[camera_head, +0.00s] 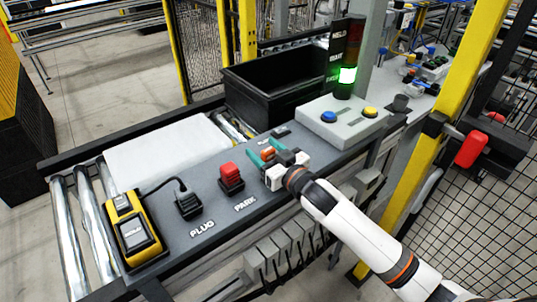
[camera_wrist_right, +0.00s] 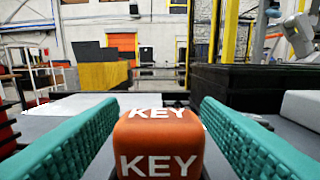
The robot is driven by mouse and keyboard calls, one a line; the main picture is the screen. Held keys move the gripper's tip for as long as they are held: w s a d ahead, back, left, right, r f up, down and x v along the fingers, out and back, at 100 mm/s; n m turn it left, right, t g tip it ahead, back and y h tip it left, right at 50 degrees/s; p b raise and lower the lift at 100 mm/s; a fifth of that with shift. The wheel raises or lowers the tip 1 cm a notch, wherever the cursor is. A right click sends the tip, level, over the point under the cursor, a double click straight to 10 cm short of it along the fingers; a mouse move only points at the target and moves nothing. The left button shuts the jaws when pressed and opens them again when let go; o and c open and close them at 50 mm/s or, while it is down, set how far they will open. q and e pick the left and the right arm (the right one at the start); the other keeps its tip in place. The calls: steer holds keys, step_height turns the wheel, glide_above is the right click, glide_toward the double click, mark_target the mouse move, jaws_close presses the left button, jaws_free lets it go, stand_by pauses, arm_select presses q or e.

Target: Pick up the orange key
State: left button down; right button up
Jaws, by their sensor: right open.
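The orange key (camera_head: 267,154), a block lettered KEY, is on the grey panel (camera_head: 215,210) in the head view. In the right wrist view the key (camera_wrist_right: 160,150) fills the lower middle. My right gripper (camera_head: 264,151) is open around it, one teal finger on each side; the fingers also show in the wrist view (camera_wrist_right: 158,108). I cannot tell whether either finger touches the key. The key's lower part and its seat are hidden. My left gripper is not in view.
A red block (camera_head: 229,170) on a black base stands left of the key, by the PARK label. A black plug (camera_head: 187,203) and yellow device (camera_head: 134,230) are farther left. A button box (camera_head: 342,121) and black bin (camera_head: 275,92) stand behind. A yellow post (camera_head: 445,115) rises at right.

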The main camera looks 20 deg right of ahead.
steer(key=shift+w+a, duration=0.15)
steer(key=shift+w, duration=0.05)
steer(key=c, duration=1.1)
steer(key=shift+o, duration=0.2)
steer(key=shift+r, duration=0.15)
